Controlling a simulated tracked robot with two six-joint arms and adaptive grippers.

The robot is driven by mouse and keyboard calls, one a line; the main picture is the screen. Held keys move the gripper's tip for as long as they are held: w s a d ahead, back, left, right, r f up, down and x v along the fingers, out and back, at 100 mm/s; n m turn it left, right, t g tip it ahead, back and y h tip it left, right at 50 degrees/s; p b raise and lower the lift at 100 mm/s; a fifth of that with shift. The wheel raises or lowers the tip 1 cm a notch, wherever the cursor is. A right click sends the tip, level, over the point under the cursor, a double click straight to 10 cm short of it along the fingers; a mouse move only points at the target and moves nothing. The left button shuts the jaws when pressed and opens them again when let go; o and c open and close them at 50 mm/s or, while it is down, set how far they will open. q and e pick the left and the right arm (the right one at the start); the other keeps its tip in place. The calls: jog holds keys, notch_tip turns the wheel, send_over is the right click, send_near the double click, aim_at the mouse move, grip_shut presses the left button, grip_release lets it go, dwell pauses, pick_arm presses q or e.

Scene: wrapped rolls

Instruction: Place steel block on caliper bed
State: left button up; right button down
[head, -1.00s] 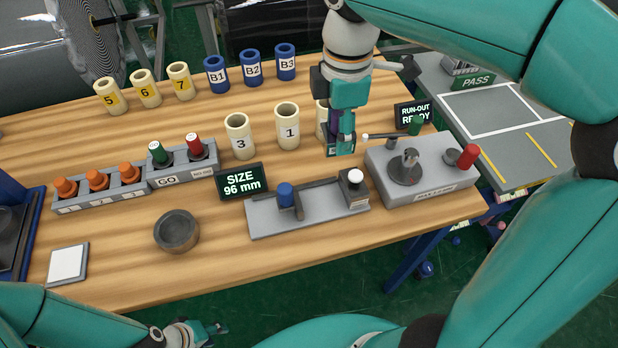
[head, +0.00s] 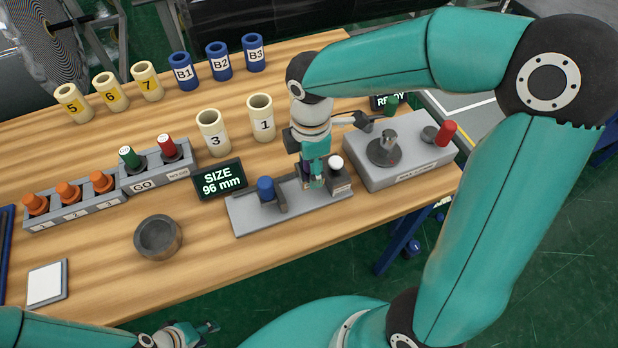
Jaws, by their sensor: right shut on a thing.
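The caliper bed (head: 252,222) is a flat grey plate at the table's front, with a blue knob (head: 265,187) and dark jaw at its left and a white-knobbed block (head: 338,175) at its right. My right gripper (head: 316,183) points down over the bed, between these two. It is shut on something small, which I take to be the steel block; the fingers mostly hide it. I cannot tell whether it touches the bed. My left gripper (head: 206,328) is low at the front edge, away from the bed; its finger opening is unclear.
A size display (head: 219,179) reading 96 mm stands just behind the bed's left end. A grey run-out fixture (head: 400,165) stands close on the right. Cream tubes (head: 212,132) stand behind. A grey bowl (head: 158,237) sits front left, with bare wood around it.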

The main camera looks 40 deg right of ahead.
jog(key=shift+f, duration=2.15)
jog(key=shift+f, duration=0.1)
jog(key=shift+c, duration=2.2)
grip_release()
